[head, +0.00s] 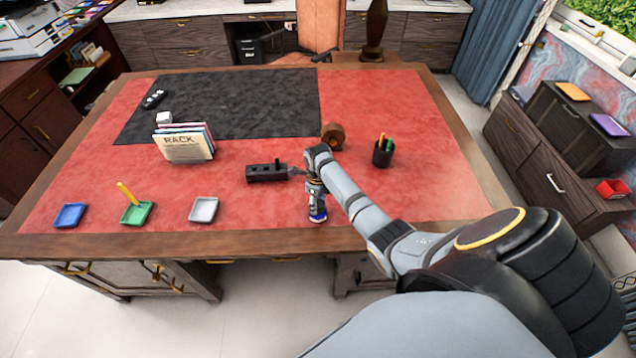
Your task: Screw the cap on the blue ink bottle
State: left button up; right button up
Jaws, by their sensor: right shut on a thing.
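The blue ink bottle (318,219) stands on the red desk top near the front edge, right of the middle. It is small in the head view and mostly covered from above by my right gripper (317,208). My right gripper points straight down over the bottle and is shut. The cap is hidden between its fingers at the bottle's top, so I cannot see how it sits on the neck. My left gripper is not in view.
A black slotted block (267,173) lies left of my right gripper. A pen cup (383,156) and a brown round object (333,137) stand behind. A paper rack (185,144) and blue (70,215), green (137,213) and grey (204,209) trays are left.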

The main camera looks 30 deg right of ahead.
jog(key=shift+m, duration=0.3)
jog(key=shift+r+m+p, duration=0.15)
jog(key=shift+m+p, duration=0.25)
jog(key=shift+p, duration=0.15)
jog(key=shift+m+p, duration=0.65)
jog(key=shift+m, duration=0.25)
jog(key=shift+m+p, duration=0.45)
jog(key=shift+m, duration=0.65)
